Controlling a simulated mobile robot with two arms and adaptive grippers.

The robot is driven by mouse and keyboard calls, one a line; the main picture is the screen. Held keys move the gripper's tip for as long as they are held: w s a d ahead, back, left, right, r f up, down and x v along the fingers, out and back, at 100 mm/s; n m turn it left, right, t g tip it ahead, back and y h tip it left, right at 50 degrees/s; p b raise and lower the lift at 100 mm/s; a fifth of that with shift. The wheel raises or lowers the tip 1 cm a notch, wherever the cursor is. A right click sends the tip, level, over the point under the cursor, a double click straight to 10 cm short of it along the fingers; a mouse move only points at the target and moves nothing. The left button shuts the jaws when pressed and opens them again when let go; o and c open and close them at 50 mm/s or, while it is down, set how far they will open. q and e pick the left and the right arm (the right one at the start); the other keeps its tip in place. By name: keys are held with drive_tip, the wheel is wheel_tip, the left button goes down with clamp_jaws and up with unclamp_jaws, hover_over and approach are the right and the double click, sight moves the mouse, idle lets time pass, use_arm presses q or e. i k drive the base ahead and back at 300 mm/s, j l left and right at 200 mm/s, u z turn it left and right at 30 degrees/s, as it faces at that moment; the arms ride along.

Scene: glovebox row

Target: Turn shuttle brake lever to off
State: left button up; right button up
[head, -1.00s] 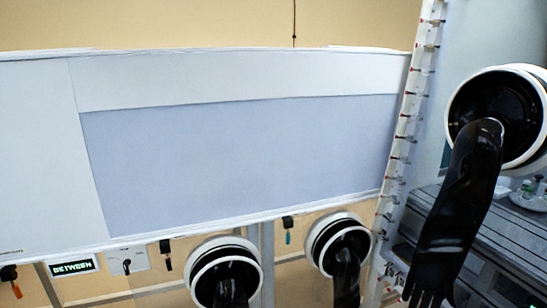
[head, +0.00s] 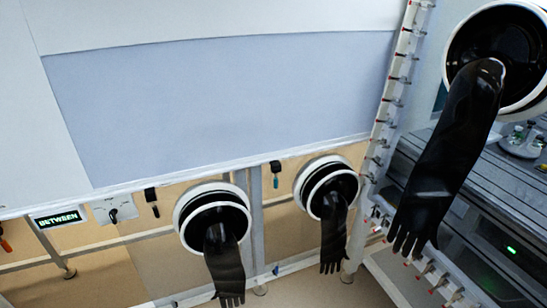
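No part is clearly labelled as the shuttle brake lever. A white plate (head: 125,205) with a small black rotary handle (head: 112,214) sits below the big panel at the lower left. Its setting is too small to read. Beside it, a display (head: 60,218) reads "BETWEEN". Small black fittings hang along the same edge: one right of the plate (head: 151,198), one with a teal tip (head: 276,170), and one with an orange end (head: 5,240) at the left edge. Neither of my grippers shows in the head view.
Two round glove ports (head: 184,222) (head: 304,190) with hanging black gloves stand below the panel. A larger port with a long black glove (head: 450,150) hangs at the right, before a dark glovebox interior. A white strip with red-tipped clamps (head: 388,100) runs between.

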sight(155, 207)
drive_tip(key=i+l, duration=0.25)
drive_tip(key=i, duration=0.25)
drive_tip(key=i+l+u, duration=0.15)
drive_tip(key=i+l, duration=0.15)
drive_tip(key=i, duration=0.2)
